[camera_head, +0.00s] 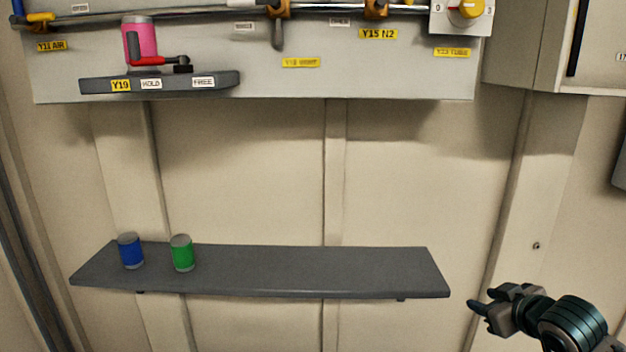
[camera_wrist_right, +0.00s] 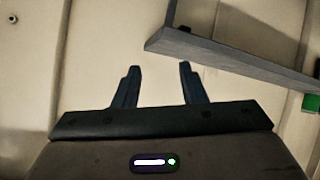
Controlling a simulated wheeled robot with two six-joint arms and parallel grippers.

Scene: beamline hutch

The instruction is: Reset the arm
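My right gripper (camera_head: 483,314) is at the lower right of the head view, just right of the grey shelf's right end and apart from it. In the right wrist view its two fingers (camera_wrist_right: 157,88) stand apart with nothing between them, so it is open and empty. My left gripper is in neither view.
The grey shelf (camera_head: 320,270) holds a blue can (camera_head: 131,251) and a green can (camera_head: 182,253) near its left end. Above, a panel (camera_head: 300,85) carries a pink can (camera_head: 139,38) with a red lever (camera_head: 150,60), and a yellow knob (camera_head: 466,9). The shelf's right half is bare.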

